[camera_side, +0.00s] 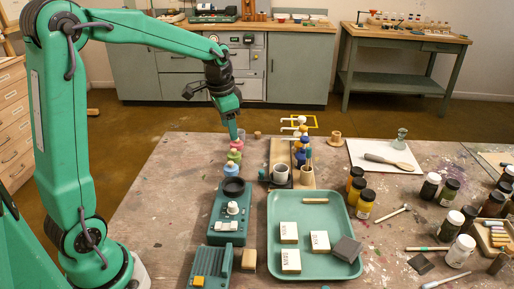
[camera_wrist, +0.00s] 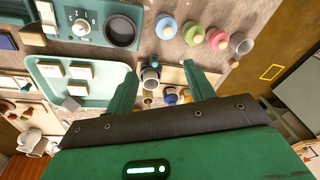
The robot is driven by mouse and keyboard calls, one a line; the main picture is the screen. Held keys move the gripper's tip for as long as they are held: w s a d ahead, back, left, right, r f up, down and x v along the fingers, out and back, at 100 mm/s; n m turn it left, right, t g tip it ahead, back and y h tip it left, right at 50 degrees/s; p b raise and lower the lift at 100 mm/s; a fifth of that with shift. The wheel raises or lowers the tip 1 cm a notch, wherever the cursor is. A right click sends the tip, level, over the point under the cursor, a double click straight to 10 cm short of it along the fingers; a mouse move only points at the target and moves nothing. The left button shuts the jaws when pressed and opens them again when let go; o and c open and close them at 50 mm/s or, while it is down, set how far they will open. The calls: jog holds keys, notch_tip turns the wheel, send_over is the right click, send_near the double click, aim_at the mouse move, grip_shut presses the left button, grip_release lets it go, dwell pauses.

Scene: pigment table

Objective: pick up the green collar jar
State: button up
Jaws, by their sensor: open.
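The green collar jar (camera_side: 234,156) stands upright on the table between a pink collar jar (camera_side: 237,144) and a blue collar jar (camera_side: 231,169) in the side view. In the wrist view the green collar jar (camera_wrist: 194,34) is beyond my fingertips, toward the top, with the pink one (camera_wrist: 218,39) to its right and the blue one (camera_wrist: 166,27) to its left. My gripper (camera_side: 234,134) hangs just above and behind the pink jar in the side view. In the wrist view my gripper (camera_wrist: 163,82) has its two fingers spread with no jar between them.
A grey cup (camera_wrist: 241,44) stands at the far end of the jar row. A teal device with a dial (camera_side: 228,222) sits in front of the row. A green tray (camera_side: 272,250) with blocks lies to the right. A wooden stand with a mug (camera_side: 282,172) is right of the jars.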

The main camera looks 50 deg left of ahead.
aim_at(232, 150)
jog(key=w+a+f, duration=0.2)
jog(key=f, duration=0.2)
jog(key=w+a+f+m+g, duration=0.1)
jog(key=w+a+f, duration=0.1)
jog(key=a+f, duration=0.1)
jog(key=w+a+f+m+g, duration=0.1)
jog(key=w+a+f, duration=0.1)
jog(key=f, duration=0.3)
jog(key=shift+w+a, duration=0.3)
jog(key=shift+a, duration=0.35)
jog(key=shift+f, duration=1.25)
jog(key=shift+f, duration=0.1)
jog(key=shift+w+d+f, duration=0.1)
jog(key=shift+f, duration=1.15)
jog(key=shift+w+d+f, duration=0.1)
jog(key=shift+f, duration=1.15)
jog(key=c, duration=0.8)
